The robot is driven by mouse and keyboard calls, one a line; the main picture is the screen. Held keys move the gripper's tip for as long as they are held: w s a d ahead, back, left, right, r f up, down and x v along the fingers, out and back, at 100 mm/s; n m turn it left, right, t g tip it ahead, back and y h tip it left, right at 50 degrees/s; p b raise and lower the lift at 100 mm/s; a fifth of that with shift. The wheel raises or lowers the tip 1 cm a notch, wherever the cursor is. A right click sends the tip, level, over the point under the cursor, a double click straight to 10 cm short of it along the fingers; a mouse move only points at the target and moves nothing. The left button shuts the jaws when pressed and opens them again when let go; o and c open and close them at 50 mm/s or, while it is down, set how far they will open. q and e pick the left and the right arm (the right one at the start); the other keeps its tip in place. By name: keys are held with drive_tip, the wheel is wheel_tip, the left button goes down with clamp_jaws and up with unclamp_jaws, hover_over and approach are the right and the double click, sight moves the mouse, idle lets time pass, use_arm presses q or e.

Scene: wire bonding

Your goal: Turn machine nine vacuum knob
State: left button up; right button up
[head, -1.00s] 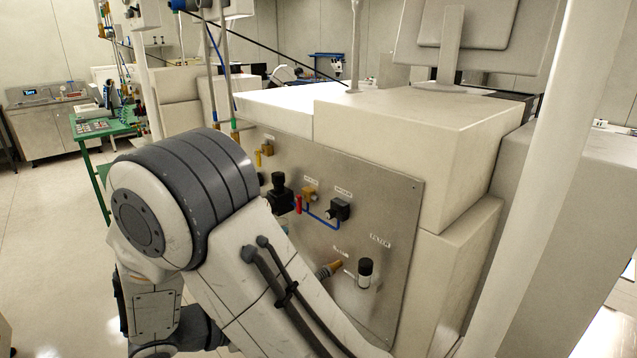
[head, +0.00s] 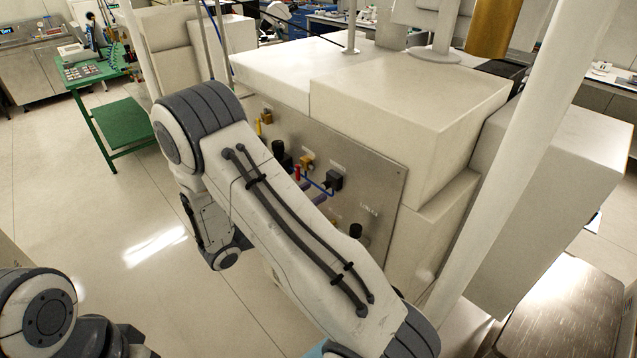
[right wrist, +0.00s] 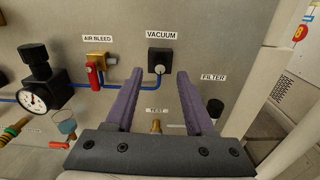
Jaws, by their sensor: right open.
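The block (head: 334,180) also shows in the head view. My right gripper (right wrist: 159,76) has two purple fingers, open, reaching toward the panel. In the head view my right arm hides most of the gripper. My left gripper is not in view.
A red-handled AIR BLEED valve (right wrist: 94,75) and a black-topped gauge (right wrist: 38,95) sit left of the vacuum block. The TEST fitting (right wrist: 156,126) is below, and the black FILTER knob (right wrist: 215,107) lower right. A green table (head: 110,125) stands back left; open floor lies left.

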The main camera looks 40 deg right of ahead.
sight(323, 186)
drive_tip(key=shift+w+d+p, duration=0.15)
drive_tip(key=shift+d+p, duration=0.2)
drive_tip(key=shift+d, duration=1.2)
clamp_jaws()
drive_tip(key=shift+n+p, duration=0.45)
drive_tip(key=shift+n, duration=0.25)
unclamp_jaws()
drive_tip(key=shift+a, duration=0.15)
